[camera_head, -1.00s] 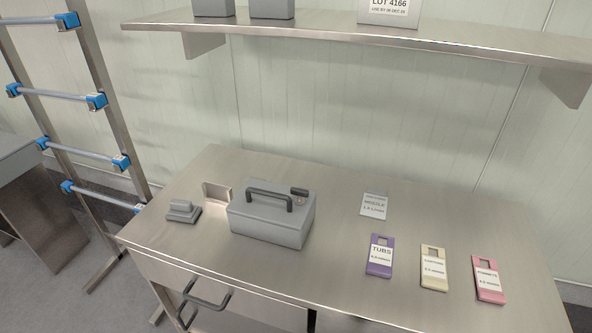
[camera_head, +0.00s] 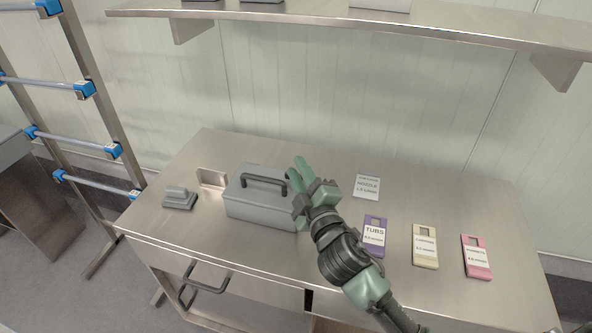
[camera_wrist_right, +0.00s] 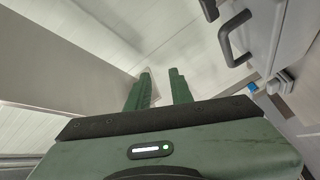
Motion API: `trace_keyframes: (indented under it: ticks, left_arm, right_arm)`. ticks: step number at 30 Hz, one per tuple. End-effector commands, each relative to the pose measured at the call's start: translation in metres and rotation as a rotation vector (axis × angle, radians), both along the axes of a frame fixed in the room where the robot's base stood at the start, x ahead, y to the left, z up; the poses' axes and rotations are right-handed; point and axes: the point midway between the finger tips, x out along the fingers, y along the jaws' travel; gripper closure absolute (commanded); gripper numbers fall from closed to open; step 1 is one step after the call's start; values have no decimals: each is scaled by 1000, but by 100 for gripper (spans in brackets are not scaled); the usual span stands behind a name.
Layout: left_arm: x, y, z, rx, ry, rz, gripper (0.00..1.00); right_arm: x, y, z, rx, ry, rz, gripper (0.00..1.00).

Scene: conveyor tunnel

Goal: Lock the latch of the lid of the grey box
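The grey box (camera_head: 258,213) stands on the steel table, its lid down and its dark handle (camera_head: 262,180) upright on the lid. It also shows at the upper right of the right wrist view (camera_wrist_right: 285,22). My right gripper (camera_head: 297,168) is at the right end of the box and covers the latch corner in the head view. In the right wrist view a dark piece (camera_wrist_right: 209,9), likely the latch, lies to the right of the fingers. The right gripper's two green fingers (camera_wrist_right: 160,76) are apart with nothing between them. My left gripper is not in view.
A small grey block (camera_head: 180,198) sits left of the box. To the right lie a white card (camera_head: 367,185) and purple (camera_head: 373,238), yellow (camera_head: 425,246) and pink (camera_head: 476,257) tags. A shelf (camera_head: 340,22) hangs above. A rack with blue joints (camera_head: 85,88) stands left.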

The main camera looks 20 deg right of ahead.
Motion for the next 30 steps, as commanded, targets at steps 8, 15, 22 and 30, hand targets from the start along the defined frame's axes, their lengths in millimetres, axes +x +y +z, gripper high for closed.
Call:
trace_keyframes:
  ticks: [8,15,22,30]
  left_arm:
    - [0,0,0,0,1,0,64]
    - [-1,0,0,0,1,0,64]
    - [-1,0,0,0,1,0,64]
    - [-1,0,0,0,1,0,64]
  right_arm:
    - [42,121,92,-760,-561,435,78]
    - [57,157,46,-1474,-761,880,78]
    - [82,59,-11,-2031,-580,1360,78]
    - [82,-45,-14,-2219,-279,1679,78]
